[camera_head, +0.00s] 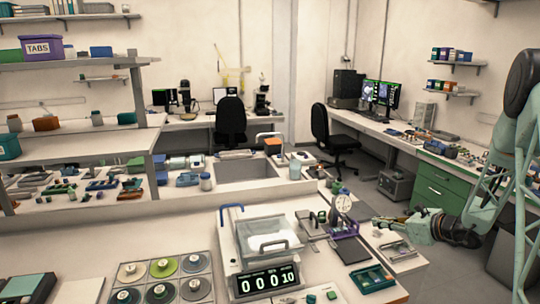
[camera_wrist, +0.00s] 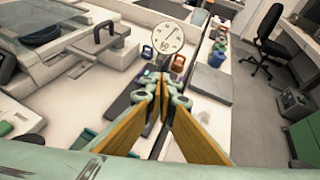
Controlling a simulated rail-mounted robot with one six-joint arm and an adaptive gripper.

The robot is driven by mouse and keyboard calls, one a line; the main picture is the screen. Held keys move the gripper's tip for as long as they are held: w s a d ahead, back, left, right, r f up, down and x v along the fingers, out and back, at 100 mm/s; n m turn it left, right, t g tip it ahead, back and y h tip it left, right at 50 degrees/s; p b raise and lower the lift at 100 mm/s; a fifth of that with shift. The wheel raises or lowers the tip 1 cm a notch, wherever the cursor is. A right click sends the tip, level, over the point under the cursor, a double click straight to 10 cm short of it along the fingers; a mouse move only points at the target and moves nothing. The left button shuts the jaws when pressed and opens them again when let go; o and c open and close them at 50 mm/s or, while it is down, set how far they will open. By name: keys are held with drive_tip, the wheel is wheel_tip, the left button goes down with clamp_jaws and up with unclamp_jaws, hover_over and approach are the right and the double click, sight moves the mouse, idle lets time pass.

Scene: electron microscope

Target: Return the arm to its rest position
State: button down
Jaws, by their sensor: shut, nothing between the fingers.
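My gripper (camera_head: 378,219) is at the right in the head view, held above the right edge of the front bench and pointing left. The green arm reaches it from the right edge of the picture. In the wrist view my gripper (camera_wrist: 164,88) shows its two wooden-faced fingers brought together at the tips. It is shut and empty. A dial gauge (camera_wrist: 168,37) stands just beyond the fingertips in the wrist view; the same dial gauge (camera_head: 343,203) shows left of my gripper in the head view, apart from it.
A clear-lidded box (camera_head: 268,238) and a counter display (camera_head: 266,281) stand on the front bench. A black chair (camera_head: 328,135) and a green drawer cabinet (camera_head: 440,186) are behind.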

drive_tip(key=s+a+r+n+g+y, duration=0.1)
drive_tip(key=s+a+r+n+g, duration=0.1)
drive_tip(key=s+a+r+n, duration=0.4)
drive_tip(key=s+a+r+n+g+y, duration=0.15)
drive_tip(key=s+a+r, duration=0.25)
drive_tip(key=a+r, duration=0.5)
drive_tip(key=s+a+r+n+g+h, duration=0.1)
drive_tip(key=s+a+r+n+g, duration=0.1)
drive_tip(key=s+a+r+n, duration=0.35)
drive_tip(key=s+a+r+n+g, duration=0.2)
drive_tip(key=s+a+r, duration=0.1)
drive_tip(key=s+a, duration=0.55)
drive_tip(key=s+r+n+g+h, duration=0.1)
drive_tip(key=s+r+n+h, duration=0.15)
drive_tip(key=s, duration=0.85)
drive_tip(key=s+r+n+h, duration=0.15)
drive_tip(key=s+n, duration=0.25)
drive_tip(key=s, duration=0.6)
drive_tip(key=s+d+r+n+h, duration=0.1)
drive_tip(key=s+d+n+h, duration=0.1)
drive_tip(key=s, duration=0.6)
drive_tip(key=s+d+n+t+h, duration=0.1)
drive_tip(key=s+d+n, duration=0.3)
drive_tip(key=s, duration=0.5)
drive_tip(key=shift+d+r+n+h, duration=0.4)
drive_tip(key=shift+n+h, duration=0.15)
drive_tip(key=shift+n, duration=0.1)
drive_tip(key=shift+t, duration=0.25)
